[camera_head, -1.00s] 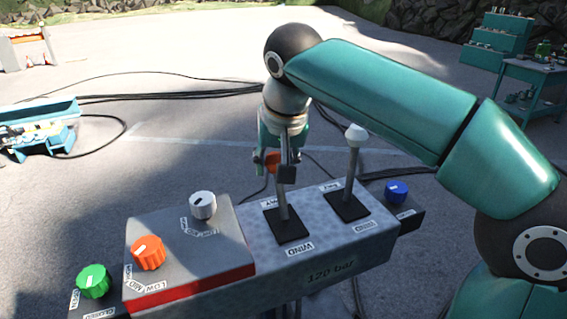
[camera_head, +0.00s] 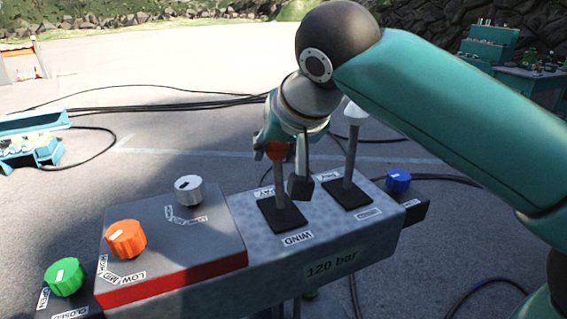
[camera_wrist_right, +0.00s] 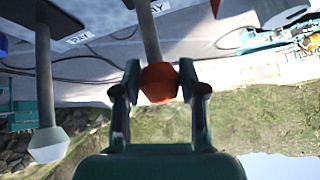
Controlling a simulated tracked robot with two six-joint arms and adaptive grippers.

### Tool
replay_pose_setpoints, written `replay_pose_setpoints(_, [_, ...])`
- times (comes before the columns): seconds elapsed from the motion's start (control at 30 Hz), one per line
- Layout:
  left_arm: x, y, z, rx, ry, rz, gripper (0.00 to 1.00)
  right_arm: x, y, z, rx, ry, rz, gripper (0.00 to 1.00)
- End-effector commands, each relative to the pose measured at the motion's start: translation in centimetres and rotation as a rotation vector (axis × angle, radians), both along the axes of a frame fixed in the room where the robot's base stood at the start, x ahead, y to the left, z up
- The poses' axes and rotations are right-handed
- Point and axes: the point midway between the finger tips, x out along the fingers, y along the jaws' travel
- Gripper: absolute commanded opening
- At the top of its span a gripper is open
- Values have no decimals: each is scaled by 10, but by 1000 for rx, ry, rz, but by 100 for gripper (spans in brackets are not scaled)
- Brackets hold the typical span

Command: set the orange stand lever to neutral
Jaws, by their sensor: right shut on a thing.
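The orange stand lever is a grey stem rising from a black plate marked WIND, topped by an orange knob (camera_head: 277,150). The lever (camera_head: 281,188) stands nearly upright. My right gripper (camera_head: 284,157) is around the knob from above and behind, partly hiding it. In the right wrist view the orange knob (camera_wrist_right: 160,84) sits between the two fingers of my right gripper (camera_wrist_right: 161,90), which is shut on it. My left gripper is not in view.
A white-knobbed lever (camera_head: 352,150) stands close on the right. The panel (camera_head: 240,258) also carries a white dial (camera_head: 189,190), an orange dial (camera_head: 126,239), a green knob (camera_head: 64,277) and a blue knob (camera_head: 398,180). Black cables (camera_head: 190,98) lie on the ground behind.

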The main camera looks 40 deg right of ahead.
Motion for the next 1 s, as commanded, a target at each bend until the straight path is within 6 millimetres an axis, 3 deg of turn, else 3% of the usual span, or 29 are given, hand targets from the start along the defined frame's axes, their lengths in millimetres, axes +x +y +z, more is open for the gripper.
replay_pose_setpoints(0.1, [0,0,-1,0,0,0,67,-8,1,4,0,-16,-4,0])
replay_pose_setpoints(0.57, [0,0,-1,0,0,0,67,-13,0,4,2,-13,-13,0])
replay_pose_setpoints(0.6, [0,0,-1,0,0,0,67,-13,-1,4,3,-13,-14,47])
replay_pose_setpoints(0.7, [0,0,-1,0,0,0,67,-13,0,4,2,-12,-15,63])
replay_pose_setpoints(0.73, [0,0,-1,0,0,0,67,-12,0,4,2,-12,-15,67])
replay_pose_setpoints(1.0, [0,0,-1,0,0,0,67,-9,3,3,0,-8,-14,67])
